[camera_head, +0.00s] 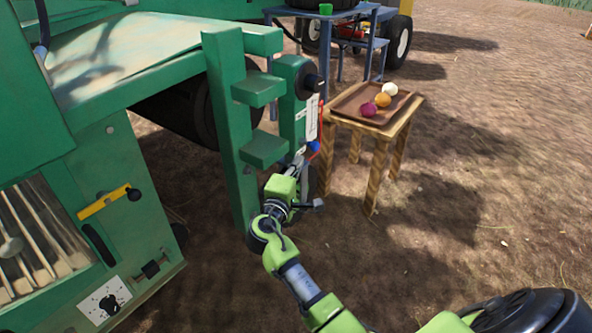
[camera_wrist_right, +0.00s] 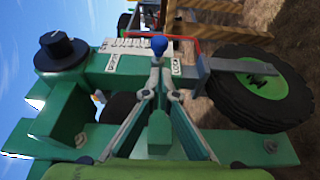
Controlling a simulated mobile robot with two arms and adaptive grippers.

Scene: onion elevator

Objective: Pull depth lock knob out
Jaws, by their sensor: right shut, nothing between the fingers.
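A small blue ball knob (camera_head: 314,147) sits low on the green upright post (camera_head: 291,105) of the machine. In the right wrist view the blue knob (camera_wrist_right: 158,46) stands just beyond my fingertips. My right gripper (camera_head: 299,160) reaches up to the post from below, its tips close beside the knob. In the wrist view the fingers of the right gripper (camera_wrist_right: 157,64) converge to a point with nothing held between them. I cannot tell whether the tips touch the knob or its stem. My left gripper is not in view.
A black round dial (camera_wrist_right: 60,50) is on the same post. A red bar (camera_wrist_right: 186,40) runs by the knob. Green step blocks (camera_head: 262,148) stand left of the gripper. A wooden table (camera_head: 385,130) with a tray of onions stands behind right. Open dirt lies to the right.

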